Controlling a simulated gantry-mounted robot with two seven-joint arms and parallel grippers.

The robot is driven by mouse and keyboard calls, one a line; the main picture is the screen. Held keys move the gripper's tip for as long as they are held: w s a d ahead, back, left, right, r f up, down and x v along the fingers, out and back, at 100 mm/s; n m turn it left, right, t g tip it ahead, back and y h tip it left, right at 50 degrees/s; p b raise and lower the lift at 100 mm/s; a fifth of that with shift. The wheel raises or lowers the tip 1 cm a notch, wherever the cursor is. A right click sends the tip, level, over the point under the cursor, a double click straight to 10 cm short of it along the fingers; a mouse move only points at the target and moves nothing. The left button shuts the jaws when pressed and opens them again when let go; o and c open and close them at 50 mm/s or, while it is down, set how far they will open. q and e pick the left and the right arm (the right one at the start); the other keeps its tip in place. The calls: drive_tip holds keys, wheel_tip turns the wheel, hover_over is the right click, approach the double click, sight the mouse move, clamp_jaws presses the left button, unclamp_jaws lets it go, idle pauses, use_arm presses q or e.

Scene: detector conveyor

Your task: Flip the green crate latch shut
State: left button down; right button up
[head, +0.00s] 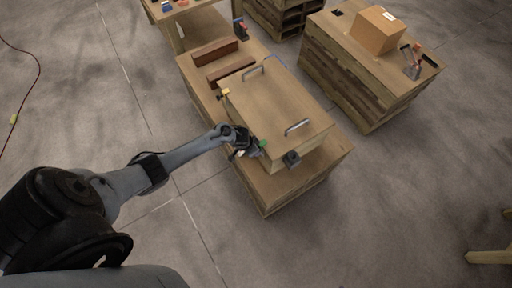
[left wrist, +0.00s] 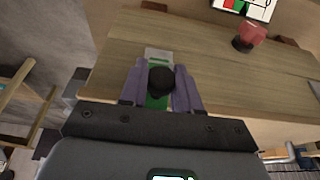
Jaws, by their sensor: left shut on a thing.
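The wooden crate (head: 280,105) has two metal handles on its lid and lies on a wooden stand. The green latch (head: 263,144) is at the crate's near left side. My left gripper (head: 250,151) is at this latch. In the left wrist view the two purple fingers of my left gripper (left wrist: 160,88) close around a black knob (left wrist: 161,79). The green latch (left wrist: 156,102) shows just below the knob, and a pale plate (left wrist: 158,54) is beyond it. The fingers hide part of the latch, so its exact angle is unclear. My right gripper is in neither view.
A yellow latch (head: 225,92) and a dark grey block (head: 291,159) are on the crate's edges. Two brown bars (head: 222,60) lie behind the crate. A cardboard box (head: 378,30) stands on another wooden stand at right. The floor at left is mostly clear.

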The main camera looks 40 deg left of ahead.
use_arm(q)
drive_tip(key=c, duration=0.9)
unclamp_jaws()
drive_tip(key=shift+w, duration=0.1)
drive_tip(key=p+v, duration=0.3)
drive_tip(key=v, duration=0.7)
drive_tip(key=shift+r, duration=0.4)
drive_tip(key=shift+s, duration=0.2)
